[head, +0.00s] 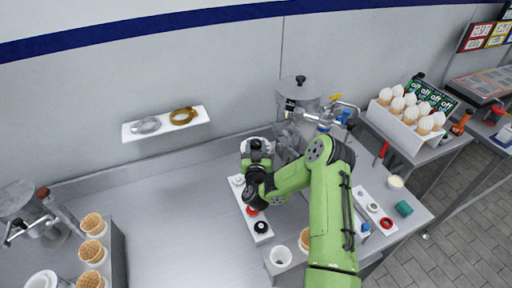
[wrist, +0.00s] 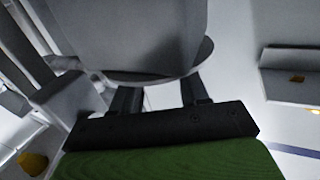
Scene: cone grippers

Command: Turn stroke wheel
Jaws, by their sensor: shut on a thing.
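My green arm reaches across the worktop to the metal dispensing machine (head: 300,90) by the wall. My gripper (head: 257,158) is at a pale grey round part in front of the machine, which I take to be the stroke wheel (head: 256,143). In the wrist view, the two dark fingers of my gripper (wrist: 160,92) reach to the rim of this large grey wheel (wrist: 135,35) and are closed on it. The fingertips are hidden behind its edge. The arm and gripper cover part of the wheel in the head view.
A white strip with red and black knobs (head: 262,228) lies below the gripper. A wall shelf (head: 135,132) holds a silver and a gold ring. Waffle cones (head: 92,250) stand at lower left, and a cone rack (head: 400,125) at right. The left worktop (head: 175,220) is clear.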

